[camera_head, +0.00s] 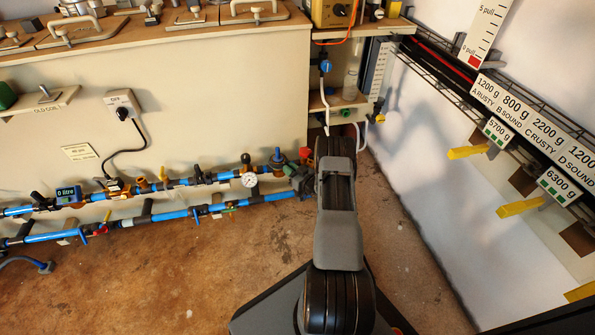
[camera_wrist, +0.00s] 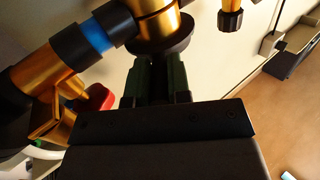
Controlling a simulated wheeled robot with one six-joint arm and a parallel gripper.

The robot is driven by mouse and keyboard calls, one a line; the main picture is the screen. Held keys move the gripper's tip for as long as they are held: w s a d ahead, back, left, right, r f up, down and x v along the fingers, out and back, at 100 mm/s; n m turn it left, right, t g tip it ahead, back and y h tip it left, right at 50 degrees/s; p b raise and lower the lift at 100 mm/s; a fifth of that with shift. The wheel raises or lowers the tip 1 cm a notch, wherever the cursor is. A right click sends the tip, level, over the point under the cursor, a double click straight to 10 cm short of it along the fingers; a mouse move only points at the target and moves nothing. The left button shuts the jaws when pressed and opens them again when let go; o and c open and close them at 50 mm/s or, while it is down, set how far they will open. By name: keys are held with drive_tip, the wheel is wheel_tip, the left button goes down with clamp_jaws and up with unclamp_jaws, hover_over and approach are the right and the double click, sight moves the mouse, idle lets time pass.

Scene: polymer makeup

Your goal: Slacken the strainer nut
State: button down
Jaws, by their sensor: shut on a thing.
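In the wrist view, my gripper (camera_wrist: 155,78) has its dark green fingers close together. They reach up to a dark round nut (camera_wrist: 176,47) under a gold fitting (camera_wrist: 158,20), and are shut on it. The nut looks like the strainer nut, but its far side and the fingertips are partly hidden. A blue pipe section (camera_wrist: 95,36) joins the gold fitting on the left.
A second gold fitting (camera_wrist: 50,108) and a red part (camera_wrist: 100,98) sit close left of my fingers. In the head view, a pressure gauge (camera_head: 249,180) and blue-capped fitting (camera_head: 278,158) stand left of my gripper. The brown floor (camera_head: 165,270) is clear in front of the pipes.

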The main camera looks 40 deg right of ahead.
idle(0.3)
drive_tip(key=c, duration=1.1)
unclamp_jaws()
drive_tip(key=shift+s+d+p, duration=0.5)
drive_tip(key=shift+s+p, duration=0.2)
drive_tip(key=shift+s, duration=1.55)
drive_tip(key=shift+s+d+p, duration=0.45)
drive_tip(key=shift+s+p, duration=0.3)
drive_tip(key=shift+s, duration=1.5)
drive_tip(key=shift+s+d+p, duration=0.5)
drive_tip(key=shift+s+p, duration=0.2)
drive_tip(key=shift+s, duration=1.55)
